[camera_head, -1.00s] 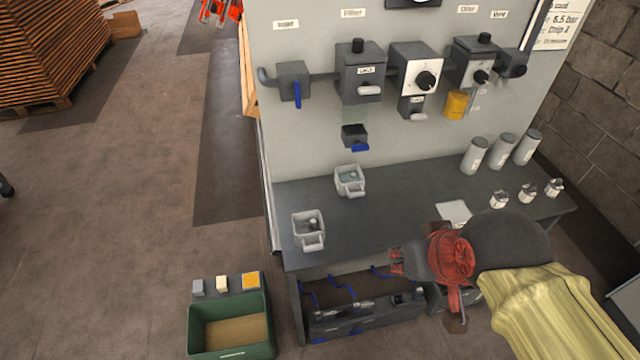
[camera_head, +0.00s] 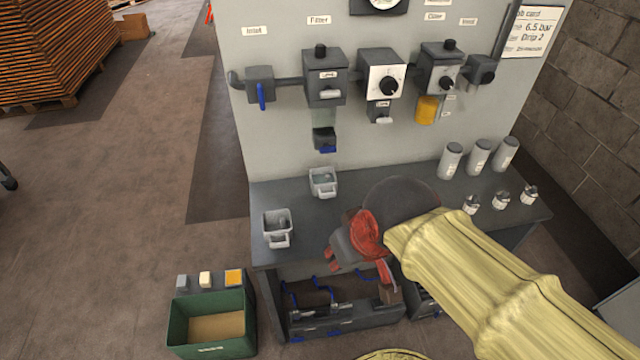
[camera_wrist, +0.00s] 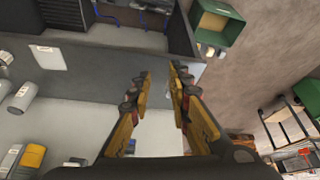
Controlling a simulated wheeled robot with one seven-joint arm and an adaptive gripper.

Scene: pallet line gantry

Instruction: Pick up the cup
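Two pale grey, square cups with handles stand upright on the dark bench (camera_head: 300,203). One cup (camera_head: 277,228) is near the bench's front left corner; the other cup (camera_head: 323,182) is further back, below the panel. Both seem to hold something small or clear. My gripper (camera_head: 334,260) is over the front edge of the bench, to the right of the front cup and apart from it. In the wrist view my gripper (camera_wrist: 162,76) has its two fingers apart with nothing between them. I cannot make out either cup in that view.
Grey cylinders (camera_head: 478,157) and small fittings (camera_head: 500,200) stand on the bench's right side. A panel (camera_head: 285,130) with valves rises behind. A green bin (camera_head: 212,324) stands on the floor at left. A shelf with blue hoses (camera_head: 325,320) is below the bench.

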